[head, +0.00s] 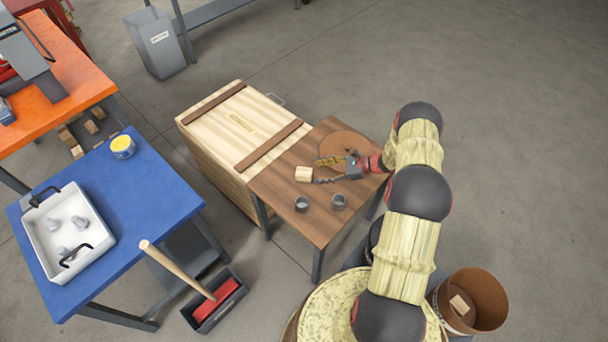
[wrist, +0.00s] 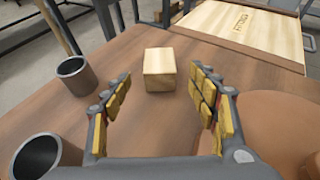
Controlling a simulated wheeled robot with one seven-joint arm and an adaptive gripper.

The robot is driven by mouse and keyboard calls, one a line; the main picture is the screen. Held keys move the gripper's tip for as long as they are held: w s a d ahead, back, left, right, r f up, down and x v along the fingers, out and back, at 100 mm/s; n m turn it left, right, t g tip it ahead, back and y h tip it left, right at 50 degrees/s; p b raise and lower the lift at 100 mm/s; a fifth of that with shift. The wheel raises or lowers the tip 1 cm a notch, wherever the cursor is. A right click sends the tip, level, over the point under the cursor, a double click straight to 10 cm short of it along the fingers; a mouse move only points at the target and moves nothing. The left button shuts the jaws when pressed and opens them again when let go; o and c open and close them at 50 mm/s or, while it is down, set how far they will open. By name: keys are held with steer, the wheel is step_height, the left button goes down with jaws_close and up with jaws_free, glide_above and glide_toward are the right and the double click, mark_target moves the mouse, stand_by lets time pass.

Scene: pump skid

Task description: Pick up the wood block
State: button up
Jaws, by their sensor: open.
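The wood block (head: 303,174) is a small pale cube on the brown table (head: 322,225), near its left side in the head view. In the wrist view the wood block (wrist: 159,69) sits upright beyond my fingertips, roughly centred between them. My gripper (head: 322,171) is low over the table, to the right of the block in the head view. In the wrist view my gripper (wrist: 163,88) is open and empty, its yellow-padded fingers spread apart. A gap shows between the fingers and the block.
Two grey metal cups, one at the left (head: 301,204) and one at the right (head: 339,201), stand on the table near its front. A round brown disc-like object (head: 345,143) lies behind my gripper. A wooden crate (head: 215,160) stands beyond the table's left edge.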

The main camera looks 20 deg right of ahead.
mark_target(304, 173)
steer(key=b+x, duration=0.2)
steer(key=x, duration=0.5)
steer(key=shift+w+a+f, duration=0.1)
steer(key=shift+w+a, duration=0.05)
steer(key=shift+a, duration=0.15)
steer(key=c, duration=1.1)
steer(key=shift+c, duration=0.7)
